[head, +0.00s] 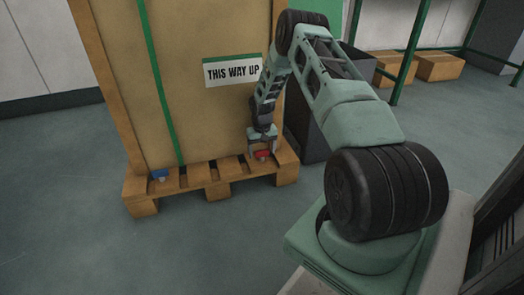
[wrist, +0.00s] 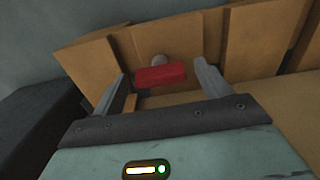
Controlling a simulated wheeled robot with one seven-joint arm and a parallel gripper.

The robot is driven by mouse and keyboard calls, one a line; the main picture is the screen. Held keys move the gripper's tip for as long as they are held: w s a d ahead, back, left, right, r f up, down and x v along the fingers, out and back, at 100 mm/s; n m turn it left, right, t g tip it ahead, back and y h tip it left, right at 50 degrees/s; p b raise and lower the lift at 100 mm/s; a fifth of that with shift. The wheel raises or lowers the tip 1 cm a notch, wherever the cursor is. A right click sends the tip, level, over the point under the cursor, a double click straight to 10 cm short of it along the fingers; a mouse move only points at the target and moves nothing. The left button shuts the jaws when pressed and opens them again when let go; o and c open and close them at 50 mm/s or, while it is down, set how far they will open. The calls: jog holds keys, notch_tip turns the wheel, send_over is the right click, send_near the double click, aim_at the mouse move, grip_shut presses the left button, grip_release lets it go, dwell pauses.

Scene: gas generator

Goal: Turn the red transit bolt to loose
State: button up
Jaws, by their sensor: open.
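The red transit bolt (head: 262,154) sits on the right part of the wooden pallet, at the foot of the crate. In the wrist view its red bar-shaped head (wrist: 161,76) lies between my fingertips, with a small grey round part behind it. My gripper (head: 262,143) is at the bolt, pointing down. In the wrist view my gripper (wrist: 160,80) is open, one finger on each side of the red bar, with gaps visible on both sides. A blue bolt (head: 159,175) sits at the pallet's left end.
A tall crate (head: 208,125) with green straps and a "THIS WAY UP" label (head: 232,71) stands on the pallet (head: 222,188). A dark bin (head: 306,130) stands close on the right. Boxes (head: 438,66) lie farther back. The floor at front left is clear.

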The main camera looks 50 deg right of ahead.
aim_at(262, 151)
notch_tip(262, 151, up, 17)
jog(key=p, duration=0.8)
jog(key=shift+r+p, duration=0.15)
jog(key=shift+p, duration=0.2)
